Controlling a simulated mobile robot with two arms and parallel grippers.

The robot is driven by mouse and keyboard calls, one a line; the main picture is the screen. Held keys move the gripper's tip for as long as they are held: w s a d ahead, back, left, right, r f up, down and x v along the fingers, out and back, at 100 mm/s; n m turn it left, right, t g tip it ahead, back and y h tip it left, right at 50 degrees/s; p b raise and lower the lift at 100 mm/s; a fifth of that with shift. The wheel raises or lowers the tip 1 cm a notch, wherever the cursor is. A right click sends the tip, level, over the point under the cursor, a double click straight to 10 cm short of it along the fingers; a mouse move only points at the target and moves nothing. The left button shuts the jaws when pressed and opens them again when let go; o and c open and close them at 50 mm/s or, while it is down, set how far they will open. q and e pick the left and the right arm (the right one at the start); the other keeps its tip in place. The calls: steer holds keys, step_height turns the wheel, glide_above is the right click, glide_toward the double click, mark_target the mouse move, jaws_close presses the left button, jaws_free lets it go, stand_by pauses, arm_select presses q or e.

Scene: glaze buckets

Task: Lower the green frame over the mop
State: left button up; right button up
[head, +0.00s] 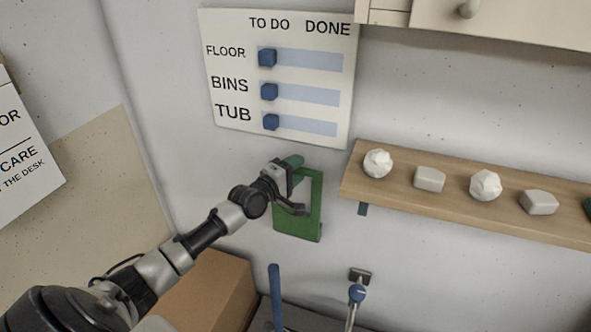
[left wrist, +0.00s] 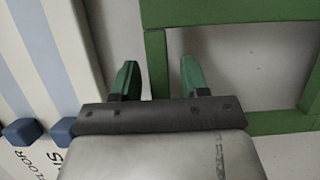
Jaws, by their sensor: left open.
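The green frame (head: 298,226) is flat against the wall in the head view, a rectangle with a pale opening. In the left wrist view one green bar (left wrist: 155,48) of it lies between my green fingertips. My left gripper (head: 298,185) is open at the frame's upper part; it also shows in the left wrist view (left wrist: 157,78). I see a gap on each side of the bar. My right gripper is not in view.
A wooden shelf (head: 450,206) with white lumps and blocks is right of the frame. A board (head: 278,75) with blue sliders hangs above. A cardboard box (head: 213,290) stands below my left arm. The wall between frame and shafts is clear.

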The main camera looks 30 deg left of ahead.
arm_select(q)
jaws_close()
steer(key=shift+s+f, duration=0.1)
